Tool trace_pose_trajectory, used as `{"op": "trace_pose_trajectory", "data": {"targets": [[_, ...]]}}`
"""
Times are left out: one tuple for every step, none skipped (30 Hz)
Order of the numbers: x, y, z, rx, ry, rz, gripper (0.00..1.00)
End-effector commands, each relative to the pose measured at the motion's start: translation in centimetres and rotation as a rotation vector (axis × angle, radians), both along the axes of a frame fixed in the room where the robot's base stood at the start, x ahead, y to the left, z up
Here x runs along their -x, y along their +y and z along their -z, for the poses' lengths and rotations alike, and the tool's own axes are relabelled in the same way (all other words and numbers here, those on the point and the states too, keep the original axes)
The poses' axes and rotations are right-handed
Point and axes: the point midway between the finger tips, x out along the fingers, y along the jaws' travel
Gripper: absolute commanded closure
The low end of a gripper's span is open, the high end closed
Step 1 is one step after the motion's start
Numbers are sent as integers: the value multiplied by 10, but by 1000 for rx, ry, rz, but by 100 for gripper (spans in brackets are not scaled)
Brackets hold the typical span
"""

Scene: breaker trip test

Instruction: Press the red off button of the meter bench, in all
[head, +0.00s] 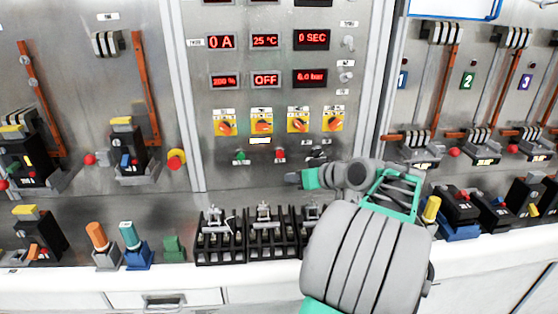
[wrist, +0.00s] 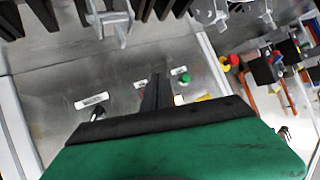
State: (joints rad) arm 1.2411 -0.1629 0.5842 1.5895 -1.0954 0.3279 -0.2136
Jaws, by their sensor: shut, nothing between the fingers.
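The meter bench's red off button (head: 279,156) is on the lower grey panel in the head view, right of the green button (head: 240,156). My gripper (head: 292,178) is shut and empty, its tip pointing left just below and slightly right of the red button; I cannot tell the gap to the panel. In the wrist view my gripper's dark fingers (wrist: 156,82) lie together over the panel.
A dark selector (head: 318,155) stands right of the red button, close to my gripper. Yellow rotary switches (head: 262,123) sit above the buttons. Black terminal blocks (head: 268,235) stand on the ledge below. A red-and-yellow knob (head: 176,159) is on the left panel.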

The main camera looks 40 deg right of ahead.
Motion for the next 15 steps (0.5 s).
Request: {"op": "trace_pose_trajectory", "data": {"targets": [[-3,5,-2,0,0,-10,100],[-5,7,-2,0,0,-15,100],[-7,10,-2,0,0,-20,100],[-8,11,-2,1,0,-24,100],[-9,12,-2,0,0,-26,100],[-10,12,-2,0,1,-27,100],[-10,12,-2,0,1,-27,100],[-12,11,-2,-1,1,-27,100],[-14,8,-3,0,1,-26,100],[-16,7,-3,0,1,-26,100],[-18,4,-4,-1,1,-25,100],[-22,1,-4,-1,0,-25,100],[-25,-1,-4,-1,0,-25,100],[-29,-3,-4,-2,0,-25,100],[-34,-7,-4,0,0,-23,100]]}}
